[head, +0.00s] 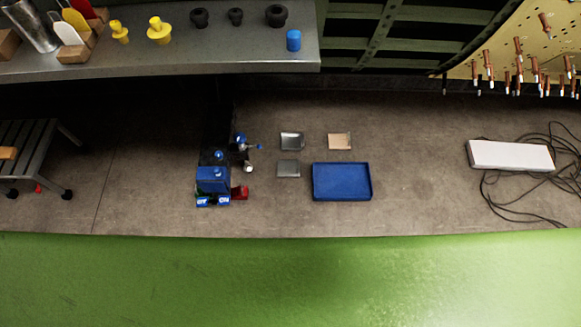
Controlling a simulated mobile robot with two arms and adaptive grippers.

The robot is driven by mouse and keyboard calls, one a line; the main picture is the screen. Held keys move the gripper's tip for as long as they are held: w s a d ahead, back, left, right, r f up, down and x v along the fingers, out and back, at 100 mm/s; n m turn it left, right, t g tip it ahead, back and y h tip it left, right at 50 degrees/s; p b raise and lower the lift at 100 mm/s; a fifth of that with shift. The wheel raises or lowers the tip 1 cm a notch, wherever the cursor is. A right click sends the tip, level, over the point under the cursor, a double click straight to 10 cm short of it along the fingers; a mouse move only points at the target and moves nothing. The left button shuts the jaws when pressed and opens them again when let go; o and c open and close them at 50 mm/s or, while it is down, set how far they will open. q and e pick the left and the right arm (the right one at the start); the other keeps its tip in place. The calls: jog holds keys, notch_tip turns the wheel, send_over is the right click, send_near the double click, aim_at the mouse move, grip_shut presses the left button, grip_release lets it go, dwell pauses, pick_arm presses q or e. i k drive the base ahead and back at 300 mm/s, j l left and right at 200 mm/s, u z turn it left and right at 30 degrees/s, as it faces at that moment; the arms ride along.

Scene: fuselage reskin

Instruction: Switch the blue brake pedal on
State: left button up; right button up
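A small blue machine (213,180) stands on the floor left of the middle, below the shelf. Two small blue pieces with white marks, perhaps pedals, sit side by side at its front: a left one (202,202) and a right one (224,200). The marks are too small to read surely, and I cannot tell which piece is the brake pedal or whether it is on. A red part (240,192) juts out at the machine's right. Neither of my grippers is in view.
A blue tray (342,194) and several small plates (289,168) lie right of the machine. A white box (510,155) with loose black cables lies at right. A grey shelf (200,62) holds yellow and black parts. A green curved surface (290,285) fills the foreground.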

aim_at(223, 200)
jog(key=u, duration=1.05)
